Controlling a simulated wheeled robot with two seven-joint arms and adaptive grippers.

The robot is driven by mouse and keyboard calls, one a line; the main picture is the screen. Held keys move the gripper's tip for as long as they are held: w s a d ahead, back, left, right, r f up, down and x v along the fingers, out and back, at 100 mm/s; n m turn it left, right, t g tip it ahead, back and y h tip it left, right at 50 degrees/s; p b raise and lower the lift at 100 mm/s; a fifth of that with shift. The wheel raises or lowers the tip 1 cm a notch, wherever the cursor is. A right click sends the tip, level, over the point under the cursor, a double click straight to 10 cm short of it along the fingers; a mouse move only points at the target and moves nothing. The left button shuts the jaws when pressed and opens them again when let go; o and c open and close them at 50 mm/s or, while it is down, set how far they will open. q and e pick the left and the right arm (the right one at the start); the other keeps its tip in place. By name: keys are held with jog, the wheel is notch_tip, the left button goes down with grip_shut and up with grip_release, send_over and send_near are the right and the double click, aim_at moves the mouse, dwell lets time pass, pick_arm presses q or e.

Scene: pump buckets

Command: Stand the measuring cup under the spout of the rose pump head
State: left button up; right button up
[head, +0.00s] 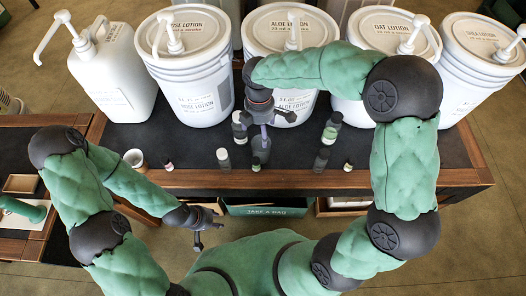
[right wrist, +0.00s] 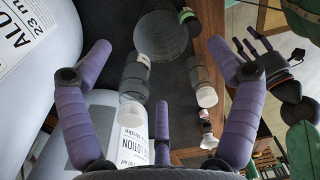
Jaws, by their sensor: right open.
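The rose pump head (head: 170,33) sits on the white rose lotion bucket (head: 188,75) at the back left of the counter; its spout points to the front left. A clear greyish vessel (head: 261,149), which looks like the measuring cup, stands on the dark counter in front of the aloe bucket. A dark round shape (right wrist: 165,36) in the right wrist view may be it; I cannot tell. My right gripper (head: 264,122) is open above the vessel, its fingers (right wrist: 160,75) spread and empty. My left gripper (head: 205,228) is open and empty in front of the counter.
Small bottles stand close by on both sides (head: 224,158) (head: 321,159). Aloe (head: 291,50) and oat (head: 395,40) buckets line the back. The dark counter (head: 190,142) before the rose bucket is largely clear.

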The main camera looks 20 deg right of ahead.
jog(key=b, duration=0.2)
send_over(262, 148)
jog(key=s+a, duration=0.1)
jog(key=s, duration=0.1)
notch_tip(262, 148, down, 6)
jog(key=shift+s, duration=0.1)
notch_tip(262, 148, down, 5)
jog(key=b, duration=0.2)
jog(key=shift+s+b, duration=0.15)
jog(key=shift+b, duration=0.2)
jog(key=shift+r, duration=0.1)
jog(key=c, duration=1.2)
notch_tip(262, 148, up, 10)
jog(key=p, duration=0.4)
jog(key=shift+d, duration=0.1)
